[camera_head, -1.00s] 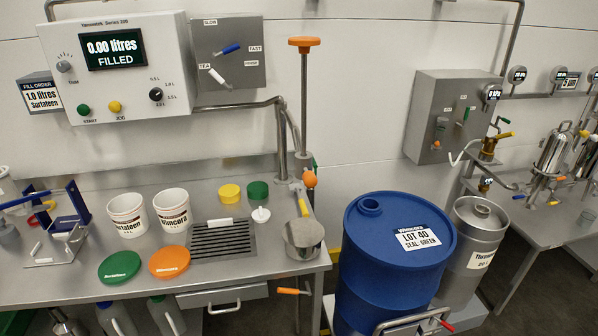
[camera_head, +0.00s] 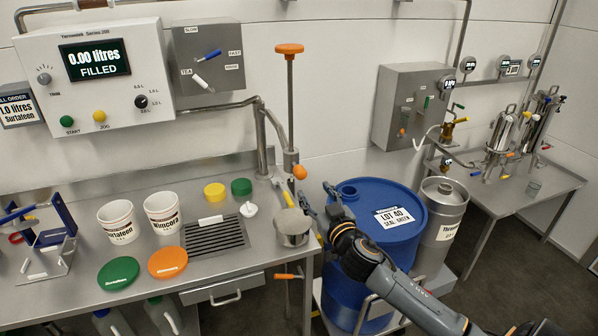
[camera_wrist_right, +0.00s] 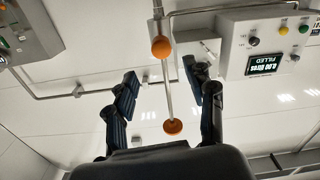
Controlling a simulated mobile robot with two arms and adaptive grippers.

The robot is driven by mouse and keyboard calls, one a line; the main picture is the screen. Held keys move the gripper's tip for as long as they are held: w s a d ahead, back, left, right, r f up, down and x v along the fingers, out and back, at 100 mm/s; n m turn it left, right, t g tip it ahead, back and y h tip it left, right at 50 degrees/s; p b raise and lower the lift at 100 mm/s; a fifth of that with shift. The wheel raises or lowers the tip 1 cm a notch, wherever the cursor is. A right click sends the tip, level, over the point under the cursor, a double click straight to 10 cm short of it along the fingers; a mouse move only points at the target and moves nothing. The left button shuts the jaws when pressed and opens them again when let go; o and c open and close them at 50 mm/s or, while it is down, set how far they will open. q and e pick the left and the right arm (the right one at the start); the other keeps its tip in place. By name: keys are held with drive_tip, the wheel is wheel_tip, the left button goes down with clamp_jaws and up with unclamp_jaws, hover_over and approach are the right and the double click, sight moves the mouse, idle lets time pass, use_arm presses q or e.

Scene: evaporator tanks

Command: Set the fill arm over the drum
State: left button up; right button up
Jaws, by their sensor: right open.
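The fill arm is a grey pipe (camera_head: 262,140) with an upright rod (camera_head: 290,95), an orange disc knob (camera_head: 289,48) on top and an orange ball (camera_head: 299,172) low down. It stands at the bench's right end. The blue drum (camera_head: 372,240), labelled LOT 40, is right of the bench, its top bung visible. My right gripper (camera_head: 316,197) is open and empty, beside the drum's left rim and just below the orange ball. In the right wrist view the upright rod (camera_wrist_right: 167,85) and orange ball (camera_wrist_right: 160,47) appear between its fingers. My left gripper is out of view.
Two white buckets (camera_head: 118,222), a green lid (camera_head: 118,273) and an orange lid (camera_head: 167,262) are on the bench near a drain grate (camera_head: 213,240). A metal pot (camera_head: 292,227) is at the bench edge. A steel drum (camera_head: 440,215) stands right of the blue drum.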

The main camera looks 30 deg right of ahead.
sight(303, 176)
drive_tip(key=p+x, duration=0.1)
drive_tip(key=x, duration=1)
drive_tip(key=shift+w+a+p, duration=0.1)
drive_tip(key=shift+p, duration=0.25)
clamp_jaws()
